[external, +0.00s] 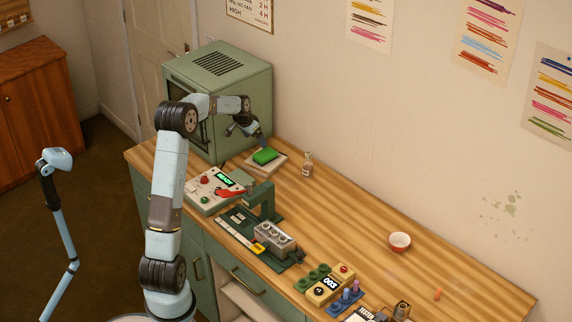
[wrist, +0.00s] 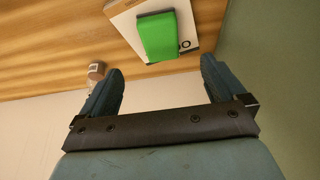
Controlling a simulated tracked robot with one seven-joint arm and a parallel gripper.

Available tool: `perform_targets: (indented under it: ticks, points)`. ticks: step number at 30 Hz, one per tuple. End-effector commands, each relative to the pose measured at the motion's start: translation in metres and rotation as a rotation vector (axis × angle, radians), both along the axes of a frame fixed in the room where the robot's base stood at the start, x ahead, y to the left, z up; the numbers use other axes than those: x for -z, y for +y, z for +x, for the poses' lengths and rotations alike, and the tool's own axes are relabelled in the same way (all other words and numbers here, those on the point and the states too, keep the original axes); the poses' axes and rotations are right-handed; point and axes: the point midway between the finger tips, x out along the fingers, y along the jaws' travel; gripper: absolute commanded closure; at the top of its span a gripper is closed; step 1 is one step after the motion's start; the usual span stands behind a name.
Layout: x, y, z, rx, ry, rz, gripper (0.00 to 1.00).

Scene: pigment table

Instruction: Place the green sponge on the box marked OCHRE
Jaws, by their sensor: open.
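The green sponge (external: 265,156) lies on top of a low, pale box (external: 279,164) near the back left of the table. The sponge also shows in the wrist view (wrist: 158,38), covering much of the box (wrist: 126,22). A dark round letter or mark shows on the box beside the sponge; the rest of its marking is hidden, so I cannot read the name. My gripper (wrist: 162,68) is open and empty, its fingers apart from the sponge. In the external view my gripper (external: 257,138) is just above and behind the sponge.
A green oven-like cabinet (external: 225,85) stands close left of the box. A small bottle (external: 307,164) stands to its right. A control panel (external: 214,190) and a green stand (external: 262,203) are in front.

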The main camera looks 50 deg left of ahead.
Motion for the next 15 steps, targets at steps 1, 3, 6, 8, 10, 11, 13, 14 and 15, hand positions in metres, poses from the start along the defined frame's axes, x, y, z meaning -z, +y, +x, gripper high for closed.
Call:
perform_targets:
  ticks: [1,3,6,8,10,11,13,14,15]
  points:
    - [-0.001,0.0,-0.001,0.0,0.0,0.0,0.03]
    - [-0.002,0.0,-0.001,0.0,0.001,-0.001,0.03]
    - [-0.003,-0.001,-0.001,0.0,0.001,-0.001,0.03]
    - [-0.005,-0.003,-0.002,0.002,0.001,0.001,0.03]
    - [-0.013,-0.011,-0.005,0.004,0.0,0.005,0.03]
    - [-0.018,-0.017,-0.007,0.005,0.0,0.008,0.03]
    - [-0.033,-0.034,-0.014,0.013,0.001,0.016,0.03]
    - [-0.04,-0.043,-0.019,0.015,0.001,0.019,0.03]
    - [-0.051,-0.055,-0.025,0.017,0.002,0.024,0.03]
